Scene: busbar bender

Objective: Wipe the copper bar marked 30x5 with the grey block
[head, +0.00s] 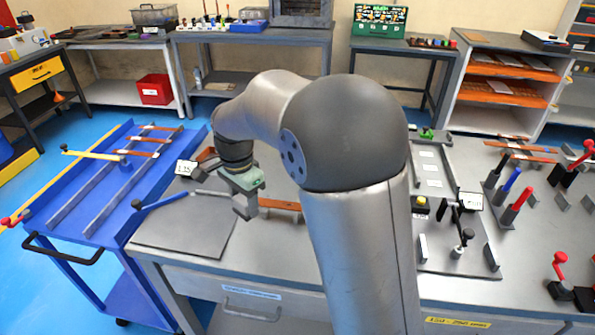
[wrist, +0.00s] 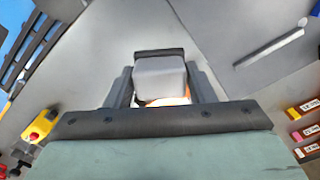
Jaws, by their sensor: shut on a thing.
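My gripper (head: 246,207) is low over the left part of the grey bench, just right of a dark grey mat. In the wrist view its two fingers (wrist: 160,88) are shut on the grey block (wrist: 160,76), which sits between them. A copper bar (head: 284,205) lies on the bench beside the gripper, partly hidden by my arm. A small orange patch (wrist: 172,101) shows under the block in the wrist view. I cannot tell whether the block touches the bar. No 30x5 mark is readable on it.
The dark grey mat (head: 180,236) and a blue-handled tool (head: 165,201) are left of the gripper. A label card (head: 186,168) stands behind. A fixture plate (head: 455,262) with upright posts is at right. A blue cart (head: 95,215) with bars is at far left.

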